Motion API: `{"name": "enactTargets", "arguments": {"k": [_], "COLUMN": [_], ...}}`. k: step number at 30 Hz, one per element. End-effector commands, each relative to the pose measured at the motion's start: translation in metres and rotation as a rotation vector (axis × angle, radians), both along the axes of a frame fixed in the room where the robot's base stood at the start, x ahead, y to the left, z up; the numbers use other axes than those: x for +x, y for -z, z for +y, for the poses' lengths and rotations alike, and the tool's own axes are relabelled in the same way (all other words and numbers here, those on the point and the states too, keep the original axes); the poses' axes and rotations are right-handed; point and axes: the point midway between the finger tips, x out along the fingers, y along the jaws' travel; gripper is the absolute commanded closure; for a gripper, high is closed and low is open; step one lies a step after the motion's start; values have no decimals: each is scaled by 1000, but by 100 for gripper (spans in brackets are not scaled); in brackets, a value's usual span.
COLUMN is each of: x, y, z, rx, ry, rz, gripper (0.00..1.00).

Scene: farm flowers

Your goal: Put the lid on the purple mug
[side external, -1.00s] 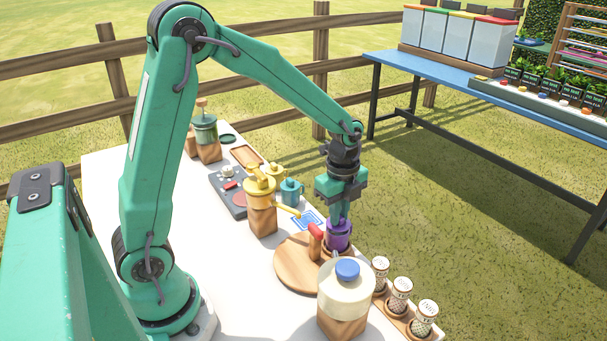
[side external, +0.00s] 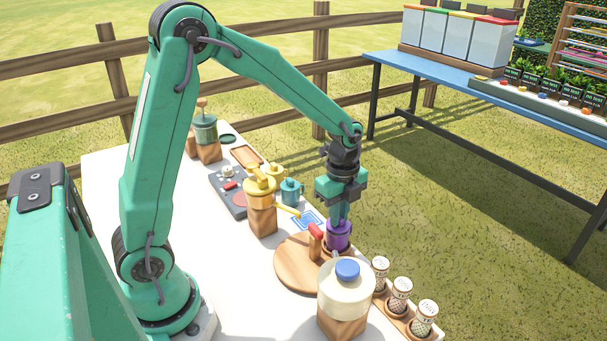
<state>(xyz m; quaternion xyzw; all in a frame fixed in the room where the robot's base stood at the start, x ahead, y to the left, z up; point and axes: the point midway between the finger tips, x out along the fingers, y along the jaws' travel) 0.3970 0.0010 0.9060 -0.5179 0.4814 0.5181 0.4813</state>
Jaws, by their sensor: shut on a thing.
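The purple mug (side external: 338,238) stands upright beyond the round wooden board, near the right edge of the white table. My gripper (side external: 339,216) points straight down directly over the mug. Its fingers are shut at the mug's top, on what looks like the purple lid. The fingers hide most of the lid, and I cannot tell whether it is seated on the rim.
A round wooden board (side external: 297,270) with a red-topped handle (side external: 316,236) and a cream jar with a blue top (side external: 346,287) stand close by. Several shakers (side external: 401,292) stand at right. A yellow grinder (side external: 261,195) and teal mug (side external: 291,190) stand behind.

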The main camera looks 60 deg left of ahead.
Motion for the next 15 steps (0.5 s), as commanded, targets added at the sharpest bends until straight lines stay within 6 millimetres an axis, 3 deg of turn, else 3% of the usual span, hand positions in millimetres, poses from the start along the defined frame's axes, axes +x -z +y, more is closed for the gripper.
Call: {"name": "enactTargets", "arguments": {"k": [11, 12, 15], "x": [0, 0, 0], "y": [0, 0, 0], "z": [0, 0, 0], "rx": [0, 0, 0], "ry": [0, 0, 0], "rz": [0, 0, 0], "gripper": [100, 79, 61]}}
